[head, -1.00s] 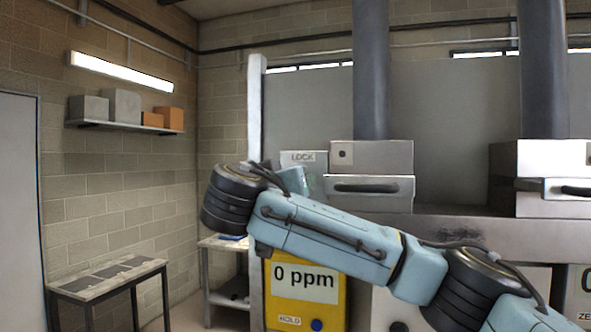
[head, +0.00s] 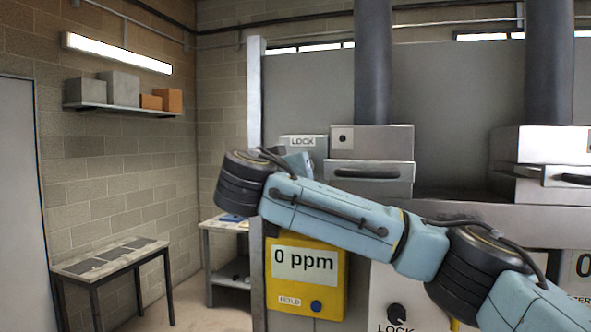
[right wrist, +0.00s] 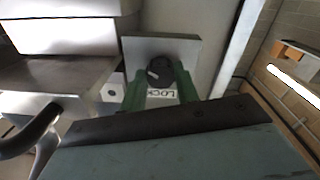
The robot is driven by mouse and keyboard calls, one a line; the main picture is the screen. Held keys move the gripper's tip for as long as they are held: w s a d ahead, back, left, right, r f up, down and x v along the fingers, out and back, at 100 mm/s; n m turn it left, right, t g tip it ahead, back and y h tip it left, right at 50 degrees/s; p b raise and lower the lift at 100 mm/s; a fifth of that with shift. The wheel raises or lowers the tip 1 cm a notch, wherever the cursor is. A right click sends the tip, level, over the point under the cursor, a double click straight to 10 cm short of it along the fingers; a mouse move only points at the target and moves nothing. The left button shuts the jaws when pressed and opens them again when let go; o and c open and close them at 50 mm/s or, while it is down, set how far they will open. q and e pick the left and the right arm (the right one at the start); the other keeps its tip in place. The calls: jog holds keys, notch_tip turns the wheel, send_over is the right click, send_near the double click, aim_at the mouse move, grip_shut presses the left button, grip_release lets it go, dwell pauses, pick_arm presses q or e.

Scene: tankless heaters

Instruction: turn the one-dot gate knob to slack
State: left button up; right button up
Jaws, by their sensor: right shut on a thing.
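The one-dot housing (head: 371,140) is a pale metal box with one dark dot, above a handled front (head: 370,174) in the head view. A plate with a LOCK label (head: 303,142) stands just left of it. In the right wrist view a dark round knob (right wrist: 161,66) with a small white mark sits on a grey plate above a LOCK label (right wrist: 163,94). My right gripper (right wrist: 160,80) is shut on this knob, with a green finger on either side. In the head view my right arm hides the knob and fingers. My left gripper is out of view.
A yellow box reading 0 ppm (head: 305,263) hangs below my right arm. Another dark knob (head: 396,312) with a LOCK label is low on the front. A second metal housing (head: 540,165) is at right. A small table (head: 110,258) stands at left.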

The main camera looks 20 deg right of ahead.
jog(key=shift+s+d+r+n+t+y+b, duration=0.15)
jog(key=shift+n+b, duration=0.75)
jog(key=shift+n, duration=2.75)
jog(key=shift+w+a+n+t+y+b, duration=0.15)
jog(key=shift+n+b, duration=0.7)
jog(key=shift+n, duration=2.75)
jog(key=shift+s+d+r+n+t+y+b, duration=0.15)
jog(key=shift+n+b, duration=0.75)
jog(key=shift+n, duration=2.75)
jog(key=shift+f, duration=0.15)
jog(key=o, duration=1)
jog(key=shift+c, duration=0.2)
